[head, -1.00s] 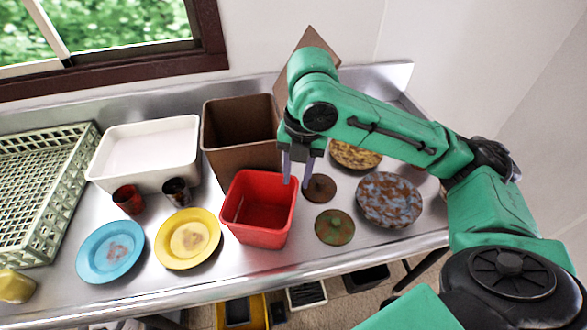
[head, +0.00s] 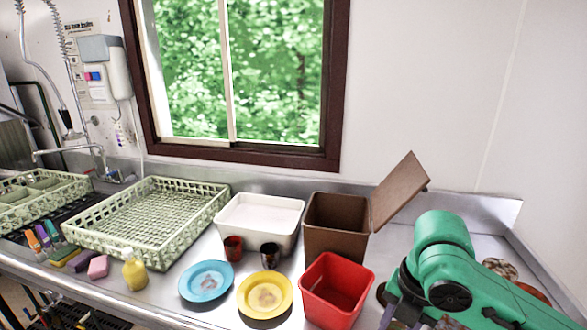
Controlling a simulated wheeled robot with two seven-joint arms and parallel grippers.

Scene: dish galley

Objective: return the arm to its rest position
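My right arm, green, comes in from the lower right in the head view. Its gripper (head: 403,316) is at the bottom edge, just right of the red bin (head: 338,291). The two purple-grey fingers stand apart with nothing seen between them; their tips are cut off by the frame edge. My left gripper is not in view.
A brown bin (head: 335,226) with a raised brown lid (head: 399,191) stands behind the red bin. A white tub (head: 260,222), two cups, a blue plate (head: 206,285) and a yellow plate (head: 265,296) are to the left. Dirty plates are partly hidden behind my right arm.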

